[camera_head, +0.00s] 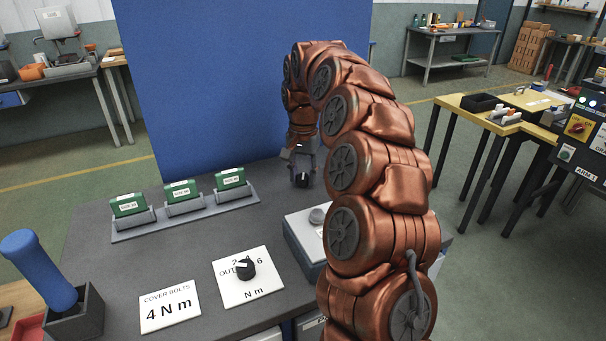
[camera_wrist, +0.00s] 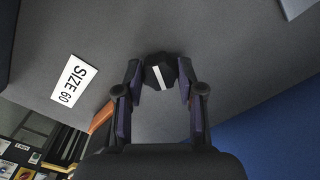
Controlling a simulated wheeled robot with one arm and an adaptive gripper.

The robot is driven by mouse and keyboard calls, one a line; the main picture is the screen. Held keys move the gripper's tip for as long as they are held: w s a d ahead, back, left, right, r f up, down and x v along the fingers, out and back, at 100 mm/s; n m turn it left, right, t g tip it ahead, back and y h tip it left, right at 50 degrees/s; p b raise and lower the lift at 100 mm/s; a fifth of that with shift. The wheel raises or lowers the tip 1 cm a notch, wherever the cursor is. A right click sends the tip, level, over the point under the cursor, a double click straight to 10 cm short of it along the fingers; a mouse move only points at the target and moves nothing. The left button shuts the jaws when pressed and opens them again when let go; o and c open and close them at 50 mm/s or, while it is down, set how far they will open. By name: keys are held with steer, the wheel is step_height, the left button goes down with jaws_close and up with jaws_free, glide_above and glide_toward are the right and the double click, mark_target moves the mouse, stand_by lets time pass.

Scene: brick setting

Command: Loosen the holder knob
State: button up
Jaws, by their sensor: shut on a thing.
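A small black knob with a white stripe (camera_wrist: 160,74) sits between the two fingers of my gripper (camera_wrist: 160,82) in the wrist view. The fingers touch it from both sides, and my gripper is shut on it. The head view shows my gripper (camera_head: 304,168) pointing down at the back of the grey workbench, with the dark knob (camera_head: 302,181) at its tips. My fingers partly cover the knob there. A white label reading SIZE 60 (camera_wrist: 75,83) lies left of the knob in the wrist view.
A rack (camera_head: 187,216) with several green blocks stands left of my gripper. A black dial knob (camera_head: 244,270) is on a white N m card (camera_head: 236,289). A blue-handled tool (camera_head: 40,268) stands front left. A blue panel (camera_head: 240,80) rises behind the bench.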

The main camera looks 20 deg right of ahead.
steer(key=shift+n, duration=0.3)
steer(key=n+b, duration=0.1)
steer(key=n, duration=0.4)
steer(key=shift+n, duration=0.3)
steer(key=n, duration=0.5)
steer(key=n+p, duration=0.1)
steer(key=n, duration=0.5)
steer(key=shift+d+n, duration=0.1)
steer(key=shift+n, duration=0.3)
steer(key=n, duration=0.5)
steer(key=shift+p, duration=0.35)
steer(key=o, duration=1.1)
steer(key=shift+o, duration=0.2)
